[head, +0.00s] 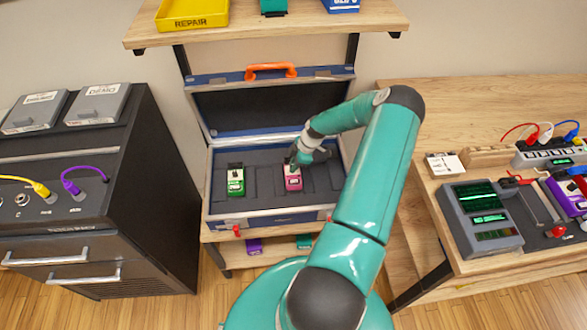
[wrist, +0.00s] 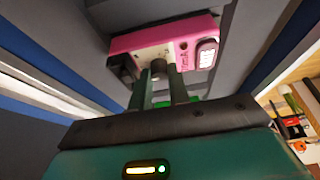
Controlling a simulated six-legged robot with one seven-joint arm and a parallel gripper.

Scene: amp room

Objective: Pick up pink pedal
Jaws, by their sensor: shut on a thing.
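The pink pedal (head: 293,182) is in the open blue case, in the middle of its grey foam in the head view. In the wrist view the pink pedal (wrist: 165,47) is just beyond my fingers, with its knobs and a pale footswitch showing. My gripper (head: 300,160) reaches down onto the far end of the pedal. In the wrist view my gripper (wrist: 165,88) has its two fingers close together around a dark knob-like part of the pedal. I cannot tell whether the pedal is lifted off the foam.
A green pedal (head: 236,181) lies in the case (head: 270,221) to the left. The case's lid (head: 265,108) stands open behind. A yellow bin (head: 192,13) is on the shelf above. A workbench (head: 450,110) with a scope (head: 480,222) stands right, a black cabinet (head: 130,160) left.

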